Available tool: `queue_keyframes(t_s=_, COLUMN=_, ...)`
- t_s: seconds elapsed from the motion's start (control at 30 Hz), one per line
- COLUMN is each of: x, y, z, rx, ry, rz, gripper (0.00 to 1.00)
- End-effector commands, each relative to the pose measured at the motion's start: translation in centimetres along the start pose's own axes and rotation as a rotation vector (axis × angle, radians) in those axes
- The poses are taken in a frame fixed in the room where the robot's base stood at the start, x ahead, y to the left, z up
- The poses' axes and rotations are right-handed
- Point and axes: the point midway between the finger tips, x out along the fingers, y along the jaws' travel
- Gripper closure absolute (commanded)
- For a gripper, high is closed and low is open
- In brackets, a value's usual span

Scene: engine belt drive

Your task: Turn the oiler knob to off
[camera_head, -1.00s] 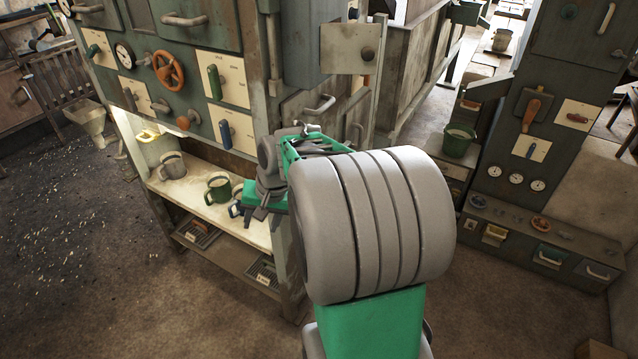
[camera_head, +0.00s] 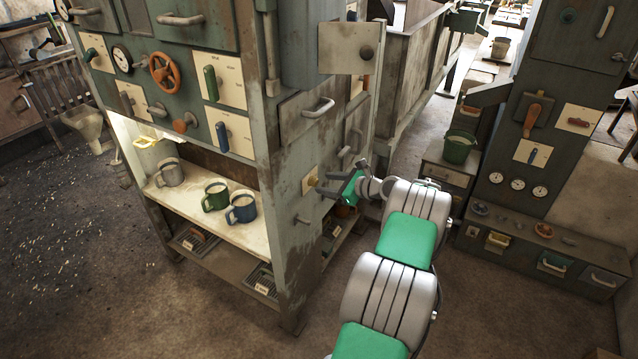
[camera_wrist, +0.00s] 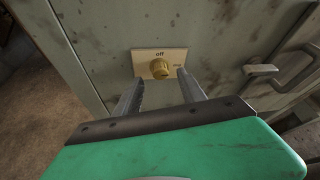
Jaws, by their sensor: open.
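The oiler knob (camera_wrist: 159,68) is a small round brass-coloured knob on a cream plate (camera_wrist: 146,56) with "off" printed above it, in the wrist view. A second, blurred marking is at the plate's right. In the head view the plate (camera_head: 311,178) is on the side face of the grey-green cabinet. My gripper (camera_wrist: 159,80) is open and empty, its fingers pointing at the cabinet face, one on each side below the knob. In the head view my gripper (camera_head: 326,189) is close to the plate. I cannot tell whether the fingers touch anything.
A bar handle (camera_wrist: 280,75) is right of the plate in the wrist view. Mugs, including a blue one (camera_head: 241,207), stand on the shelf at left. Open floor lies in front of the cabinet.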

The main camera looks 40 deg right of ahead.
Motion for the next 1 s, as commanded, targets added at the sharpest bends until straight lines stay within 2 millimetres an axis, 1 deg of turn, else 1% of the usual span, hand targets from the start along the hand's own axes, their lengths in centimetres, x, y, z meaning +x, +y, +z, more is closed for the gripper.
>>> queue_keyframes(t_s=0.03, x=1.1, y=0.1, z=0.0, rx=0.000, ry=0.001, rz=0.003, gripper=0.52)
queue_keyframes(t_s=0.1, x=2.3, y=0.1, z=0.0, rx=-0.001, ry=0.000, rz=0.002, gripper=0.52)
queue_keyframes(t_s=0.2, x=3.5, y=0.0, z=0.0, rx=-0.002, ry=0.001, rz=0.001, gripper=0.52)
queue_keyframes(t_s=0.3, x=4.1, y=0.0, z=0.0, rx=-0.002, ry=0.002, rz=0.000, gripper=0.52)
queue_keyframes(t_s=0.5, x=4.1, y=0.0, z=0.0, rx=-0.002, ry=0.003, rz=0.000, gripper=0.52)
queue_keyframes(t_s=0.57, x=4.1, y=0.0, z=0.0, rx=-0.002, ry=0.003, rz=0.000, gripper=0.56)
queue_keyframes(t_s=1.0, x=4.1, y=0.0, z=0.0, rx=-0.002, ry=0.003, rz=0.000, gripper=0.92)
